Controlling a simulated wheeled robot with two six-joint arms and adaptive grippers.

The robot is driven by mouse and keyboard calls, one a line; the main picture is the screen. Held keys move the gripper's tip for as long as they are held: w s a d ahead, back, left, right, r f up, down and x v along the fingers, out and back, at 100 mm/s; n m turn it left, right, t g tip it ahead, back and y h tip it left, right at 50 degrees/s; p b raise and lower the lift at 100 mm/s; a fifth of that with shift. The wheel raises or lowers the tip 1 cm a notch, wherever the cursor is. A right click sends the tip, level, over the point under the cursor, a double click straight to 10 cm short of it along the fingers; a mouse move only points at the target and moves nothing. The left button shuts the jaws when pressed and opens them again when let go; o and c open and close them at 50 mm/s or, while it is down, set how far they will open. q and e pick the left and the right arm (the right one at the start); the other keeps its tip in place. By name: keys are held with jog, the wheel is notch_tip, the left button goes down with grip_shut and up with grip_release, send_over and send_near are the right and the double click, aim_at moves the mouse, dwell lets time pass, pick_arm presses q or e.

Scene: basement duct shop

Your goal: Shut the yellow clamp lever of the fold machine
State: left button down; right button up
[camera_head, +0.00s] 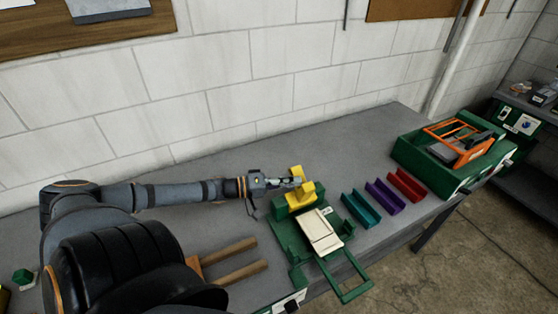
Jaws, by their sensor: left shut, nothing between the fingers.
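The fold machine (283,236) is a green frame on the grey bench, with a cream plate (319,231) on it and a green loop handle at its front. The yellow clamp lever (307,191) is at the machine's back end, with a part standing up. My left gripper (293,182) reaches in from the left and is shut and empty at the lever's left side. It overlaps the yellow part in the picture; I cannot tell whether they touch. My right gripper is not in view.
Teal (358,209), purple (385,197) and red (407,185) channels lie right of the machine. Farther right is a green machine with an orange frame (452,132). Two wooden handles (238,262) lie left of the machine. A block wall runs behind the bench.

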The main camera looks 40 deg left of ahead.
pick_arm(q)
jog(key=shift+w+d, duration=0.15)
jog(key=shift+w, duration=0.2)
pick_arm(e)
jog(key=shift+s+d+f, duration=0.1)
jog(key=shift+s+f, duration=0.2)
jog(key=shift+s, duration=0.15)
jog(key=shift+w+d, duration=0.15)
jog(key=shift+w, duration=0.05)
pick_arm(q)
jog(key=shift+s+d, duration=0.1)
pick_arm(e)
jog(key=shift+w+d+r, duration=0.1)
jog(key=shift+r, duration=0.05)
